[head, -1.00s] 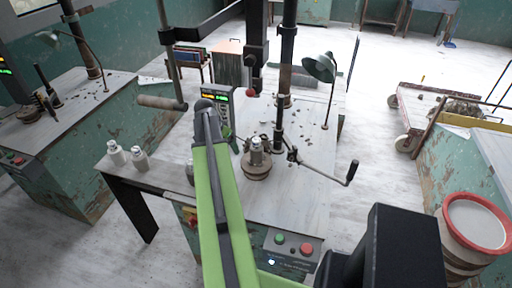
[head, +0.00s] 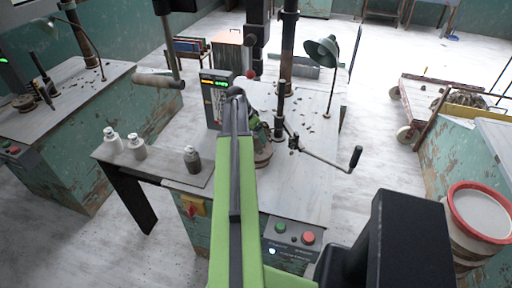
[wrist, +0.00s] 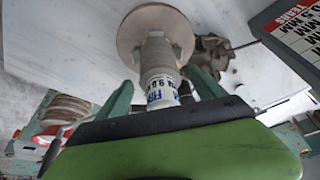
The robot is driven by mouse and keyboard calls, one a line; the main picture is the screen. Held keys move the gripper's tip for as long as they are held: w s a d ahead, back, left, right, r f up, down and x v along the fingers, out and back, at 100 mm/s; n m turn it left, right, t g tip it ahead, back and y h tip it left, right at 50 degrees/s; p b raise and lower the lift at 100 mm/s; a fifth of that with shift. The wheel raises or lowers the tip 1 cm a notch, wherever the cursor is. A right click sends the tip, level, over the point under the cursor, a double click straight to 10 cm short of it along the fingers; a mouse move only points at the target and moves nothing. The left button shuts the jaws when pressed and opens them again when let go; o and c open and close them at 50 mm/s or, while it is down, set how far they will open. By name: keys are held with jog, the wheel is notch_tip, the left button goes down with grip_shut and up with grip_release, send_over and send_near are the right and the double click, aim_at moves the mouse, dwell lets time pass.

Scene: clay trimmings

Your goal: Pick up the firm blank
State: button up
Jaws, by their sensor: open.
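In the wrist view, a pale ribbed blank (wrist: 158,60) with a white band stands on a round disc (wrist: 130,38). Blue lettering on the band (wrist: 160,90) seems to begin "FIR"; the rest is cut off by my gripper. My gripper (wrist: 162,88) is open, with one green finger on each side of the blank's banded end. I cannot tell whether either finger touches it. In the head view my gripper (head: 257,128) is at the press fixture, and my arm hides most of the blank there. The disc's edge (head: 263,158) shows beside my arm.
Two white bottle-shaped pieces (head: 125,143) and a dark grey one (head: 192,158) stand on the side shelf (head: 165,168). A display box (head: 214,98), a crank handle (head: 335,163) and a lamp (head: 322,50) surround the fixture.

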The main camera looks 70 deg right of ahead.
jog(key=shift+b+x, duration=0.35)
jog(key=shift+x, duration=0.75)
jog(key=shift+r, duration=0.15)
jog(key=shift+c, duration=0.3)
grip_shut()
